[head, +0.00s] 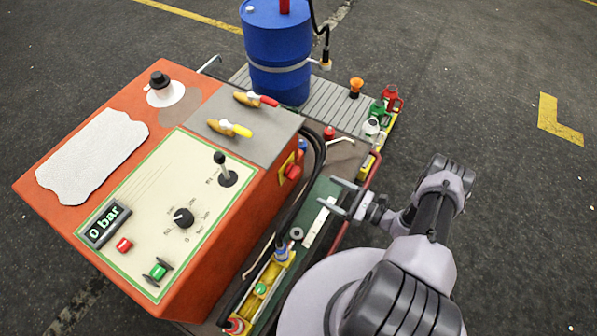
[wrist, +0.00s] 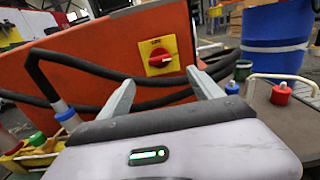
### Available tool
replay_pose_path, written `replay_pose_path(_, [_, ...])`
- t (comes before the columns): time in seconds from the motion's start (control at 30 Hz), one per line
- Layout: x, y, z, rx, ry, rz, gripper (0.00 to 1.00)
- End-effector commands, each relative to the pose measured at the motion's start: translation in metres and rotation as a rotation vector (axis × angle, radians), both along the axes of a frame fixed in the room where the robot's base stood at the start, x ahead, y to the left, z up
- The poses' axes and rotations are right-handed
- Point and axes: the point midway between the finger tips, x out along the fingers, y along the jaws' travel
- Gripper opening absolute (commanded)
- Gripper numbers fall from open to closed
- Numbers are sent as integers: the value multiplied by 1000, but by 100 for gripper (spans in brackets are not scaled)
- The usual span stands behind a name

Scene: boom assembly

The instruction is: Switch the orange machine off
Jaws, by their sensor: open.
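The orange machine (head: 245,215) stands left of my gripper in the head view. Its side panel (wrist: 110,55) fills the upper part of the wrist view. A red rotary switch (head: 293,172) on a yellow plate sits on that side. In the wrist view the red switch (wrist: 162,60) has its handle lying about level, with a pale mark at its right end. My gripper (head: 331,194) is open and empty, apart from the switch. In the wrist view its fingers (wrist: 160,82) point at the machine, with the switch between and above the tips. The machine's display (head: 107,223) reads "0 bar".
The top panel carries a black knob (head: 183,217), a lever (head: 224,170), a red button (head: 124,244) and a green one (head: 158,270). Black hoses (wrist: 105,98) run beside the machine below the switch. A blue drum (head: 277,50) stands behind. Floor at right is clear.

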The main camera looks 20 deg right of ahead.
Motion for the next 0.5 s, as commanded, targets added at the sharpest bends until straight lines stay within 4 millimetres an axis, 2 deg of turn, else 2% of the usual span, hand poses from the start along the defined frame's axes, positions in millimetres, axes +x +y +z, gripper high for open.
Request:
replay_pose_path(0.03, [8,11,-2,1,2,7,75])
replay_pose_path(0.3, [57,60,-3,0,1,8,75])
replay_pose_path(0.5, [81,83,-2,-1,1,5,75])
